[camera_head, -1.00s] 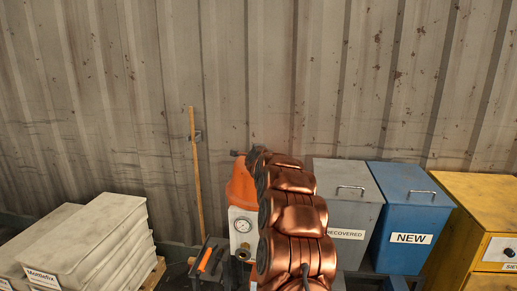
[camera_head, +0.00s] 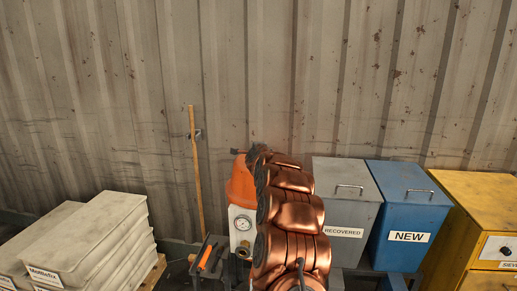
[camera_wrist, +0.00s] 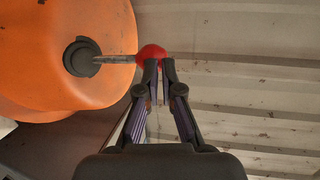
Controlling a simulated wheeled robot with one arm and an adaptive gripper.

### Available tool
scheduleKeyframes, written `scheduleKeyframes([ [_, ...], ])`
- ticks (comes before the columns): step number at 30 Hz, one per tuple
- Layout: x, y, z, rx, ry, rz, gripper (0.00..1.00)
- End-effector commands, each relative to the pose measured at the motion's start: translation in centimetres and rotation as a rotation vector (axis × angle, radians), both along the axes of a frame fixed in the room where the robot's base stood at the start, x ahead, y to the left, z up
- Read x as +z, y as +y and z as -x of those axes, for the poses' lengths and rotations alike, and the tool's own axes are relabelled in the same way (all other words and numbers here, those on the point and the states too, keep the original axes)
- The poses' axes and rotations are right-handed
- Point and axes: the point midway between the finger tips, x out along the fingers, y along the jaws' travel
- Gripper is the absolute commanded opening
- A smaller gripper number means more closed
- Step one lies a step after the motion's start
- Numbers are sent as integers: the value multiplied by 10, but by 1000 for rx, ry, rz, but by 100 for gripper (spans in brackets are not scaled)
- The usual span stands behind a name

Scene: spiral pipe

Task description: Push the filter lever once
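The filter is a rounded orange tank (camera_wrist: 75,50) in the wrist view. It also shows in the head view (camera_head: 241,182), partly hidden behind my copper-coloured arm. Its lever (camera_wrist: 115,59) is a thin metal rod from a dark round pivot, ending in a red knob (camera_wrist: 152,52). My gripper (camera_wrist: 159,66) has its fingertips almost together, with only a narrow gap, right at the red knob. The tips overlap the knob's lower edge in the picture; I cannot tell whether they touch it. No object shows gripped between the fingers.
A corrugated metal wall (camera_head: 300,70) stands behind. Grey RECOVERED (camera_head: 345,207) and blue NEW (camera_head: 409,207) bins stand right; stacked bags (camera_head: 85,245) lie left.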

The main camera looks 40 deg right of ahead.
Motion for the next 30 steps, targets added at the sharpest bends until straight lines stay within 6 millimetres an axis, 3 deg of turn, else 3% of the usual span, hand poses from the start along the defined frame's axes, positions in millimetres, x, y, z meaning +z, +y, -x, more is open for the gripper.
scheduleKeyframes([
  [7,4,2,3,-2,-4,2,0],
  [14,10,19,14,6,-3,0,0],
  [30,24,43,57,-2,-2,1,0],
])
